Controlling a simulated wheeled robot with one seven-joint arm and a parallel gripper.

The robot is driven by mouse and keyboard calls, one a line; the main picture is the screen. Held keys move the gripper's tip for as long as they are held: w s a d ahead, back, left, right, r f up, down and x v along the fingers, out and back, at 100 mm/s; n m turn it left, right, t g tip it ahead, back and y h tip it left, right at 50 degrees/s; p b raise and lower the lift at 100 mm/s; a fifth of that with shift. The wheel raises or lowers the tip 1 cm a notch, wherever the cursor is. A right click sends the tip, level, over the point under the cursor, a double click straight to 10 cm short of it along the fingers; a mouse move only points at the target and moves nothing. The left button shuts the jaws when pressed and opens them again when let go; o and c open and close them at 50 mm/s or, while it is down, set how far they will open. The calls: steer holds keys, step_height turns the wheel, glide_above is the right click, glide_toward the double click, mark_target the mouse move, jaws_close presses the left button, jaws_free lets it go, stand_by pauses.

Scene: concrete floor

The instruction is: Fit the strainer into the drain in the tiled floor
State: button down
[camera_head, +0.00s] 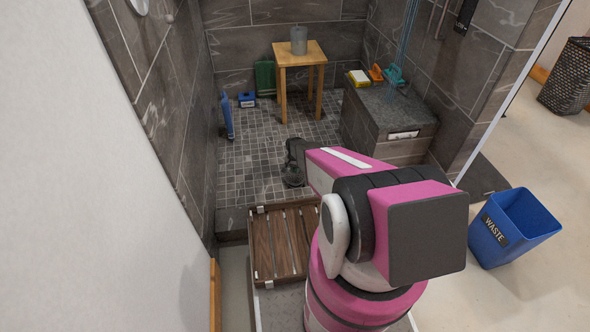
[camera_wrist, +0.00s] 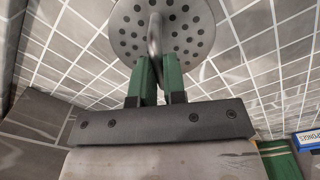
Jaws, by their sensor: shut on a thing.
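The strainer (camera_wrist: 190,22) is a round grey metal disc with several holes and a curved handle, at the top of the wrist view. My gripper (camera_wrist: 158,66) has green fingers shut on that handle. In the head view my gripper (camera_head: 293,174) is small and dark, low over the small-tiled shower floor (camera_head: 246,160); the strainer is hard to make out there. I see no drain opening in either view; the strainer and my arm may cover it. Whether the strainer touches the tiles I cannot tell.
A slatted wooden platform (camera_head: 285,245) lies in front. A wooden stool (camera_head: 300,54) with a grey cylinder (camera_head: 298,40) stands behind. A blue waste bin (camera_head: 512,230) stands outside.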

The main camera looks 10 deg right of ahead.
steer(key=shift+f, duration=2.15)
steer(key=c, duration=1.1)
jaws_free()
step_height(320, 180, up, 11)
steer(key=shift+w+a+f, duration=0.1)
steer(key=shift+a, duration=0.05)
steer(key=s+r+n, duration=0.3)
steer(key=s+r, duration=0.9)
steer(key=r, duration=0.4)
steer(key=s+r+n, duration=0.3)
steer(key=s+r, duration=0.9)
steer(key=r, duration=0.4)
steer(key=shift+s+d+r, duration=0.2)
steer(key=shift+s+r, duration=0.05)
steer(key=shift+r, duration=0.1)
